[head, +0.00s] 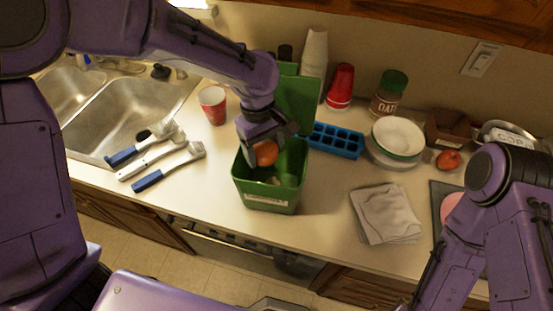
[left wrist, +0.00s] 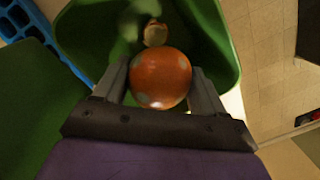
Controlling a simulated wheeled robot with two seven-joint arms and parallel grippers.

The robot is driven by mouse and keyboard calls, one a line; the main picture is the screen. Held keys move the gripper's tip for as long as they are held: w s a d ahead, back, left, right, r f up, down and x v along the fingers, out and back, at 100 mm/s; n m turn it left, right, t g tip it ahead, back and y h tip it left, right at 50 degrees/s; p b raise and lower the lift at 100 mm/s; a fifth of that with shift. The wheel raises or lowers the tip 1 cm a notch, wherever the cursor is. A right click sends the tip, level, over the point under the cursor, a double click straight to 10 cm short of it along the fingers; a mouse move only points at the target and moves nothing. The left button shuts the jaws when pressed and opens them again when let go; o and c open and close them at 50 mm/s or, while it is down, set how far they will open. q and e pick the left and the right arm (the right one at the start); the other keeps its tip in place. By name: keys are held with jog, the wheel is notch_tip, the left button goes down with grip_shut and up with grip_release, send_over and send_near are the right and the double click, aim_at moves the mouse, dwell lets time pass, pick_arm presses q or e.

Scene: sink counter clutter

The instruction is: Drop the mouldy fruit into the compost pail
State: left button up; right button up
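The mouldy fruit (left wrist: 160,78) is a round orange one with grey-green spots. My left gripper (head: 264,148) is shut on it, with one finger against each side in the left wrist view. In the head view the fruit (head: 266,154) is partly hidden by the gripper. It is held over the open mouth of the green compost pail (head: 268,199), near the back rim. The pail stands on the counter with its lid (head: 297,102) raised behind. Some scraps (left wrist: 155,33) lie inside the pail. My right arm shows at the right, but its gripper is not seen.
A red cup (head: 213,104) and several blue and white brushes (head: 153,160) are left of the pail. A blue ice tray (head: 336,140), bowls (head: 398,136) and a folded cloth (head: 386,214) are to its right. Another reddish fruit (head: 448,160) lies farther right.

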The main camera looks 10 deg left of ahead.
pick_arm(q)
jog(key=o, duration=0.5)
jog(key=shift+s+r, duration=0.15)
jog(key=shift+s, duration=0.15)
jog(key=shift+c, duration=0.2)
jog(key=shift+s+r, duration=0.2)
jog(key=shift+s, duration=0.25)
jog(key=shift+w+a+r, duration=0.1)
jog(key=shift+w, duration=0.25)
jog(key=r, duration=0.6)
jog(key=r+b, duration=0.1)
jog(key=r, duration=0.3)
jog(key=shift+a, duration=0.4)
jog(key=shift+w+r, duration=0.1)
jog(key=shift+w, duration=0.05)
